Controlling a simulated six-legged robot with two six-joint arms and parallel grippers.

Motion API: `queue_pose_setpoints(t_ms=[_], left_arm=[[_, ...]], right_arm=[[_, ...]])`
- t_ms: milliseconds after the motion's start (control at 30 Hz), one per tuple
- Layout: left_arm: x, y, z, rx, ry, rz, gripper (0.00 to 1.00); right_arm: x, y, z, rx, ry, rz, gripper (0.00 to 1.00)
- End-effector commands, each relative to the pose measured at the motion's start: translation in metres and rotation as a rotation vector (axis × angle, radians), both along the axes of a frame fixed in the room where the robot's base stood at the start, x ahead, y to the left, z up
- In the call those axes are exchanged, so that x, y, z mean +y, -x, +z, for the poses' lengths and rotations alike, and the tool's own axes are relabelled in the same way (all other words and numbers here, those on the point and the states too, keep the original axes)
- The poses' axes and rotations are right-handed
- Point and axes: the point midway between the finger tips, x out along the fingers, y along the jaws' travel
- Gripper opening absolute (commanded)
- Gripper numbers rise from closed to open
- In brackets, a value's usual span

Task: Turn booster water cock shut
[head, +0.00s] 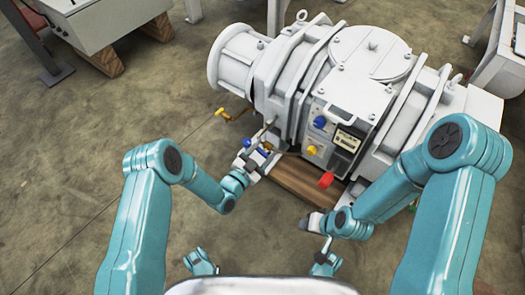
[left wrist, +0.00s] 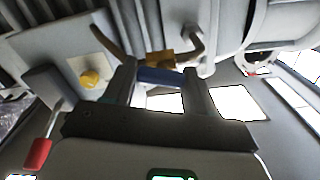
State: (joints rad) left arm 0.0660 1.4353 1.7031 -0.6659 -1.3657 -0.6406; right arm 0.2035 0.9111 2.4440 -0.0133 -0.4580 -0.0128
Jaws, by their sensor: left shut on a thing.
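The water cock has a blue handle (left wrist: 160,76) on a brass body (left wrist: 176,61), at the end of a grey pipe. In the left wrist view the blue handle lies between the two fingers of my left gripper (left wrist: 162,88), which is shut on it. In the head view my left gripper (head: 258,156) is at the machine's near side, and blue parts of the cock show beside its fingers. My right gripper (head: 316,222) hangs in front of the machine, away from the cock; its jaw gap is too small to make out.
Another brass cock with a yellow handle (head: 222,112) is to the left. Open floor lies left.

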Motion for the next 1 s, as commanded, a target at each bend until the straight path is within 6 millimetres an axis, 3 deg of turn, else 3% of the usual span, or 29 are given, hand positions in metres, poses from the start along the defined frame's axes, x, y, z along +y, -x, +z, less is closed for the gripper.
queue_pose_setpoints(t_ms=[1000], left_arm=[[-0.0028, 0.0031, -0.0060, -0.553, -0.766, 0.000, 0.25]], right_arm=[[0.0000, 0.0000, -0.0001, 0.000, 0.000, 0.000, 0.43]])
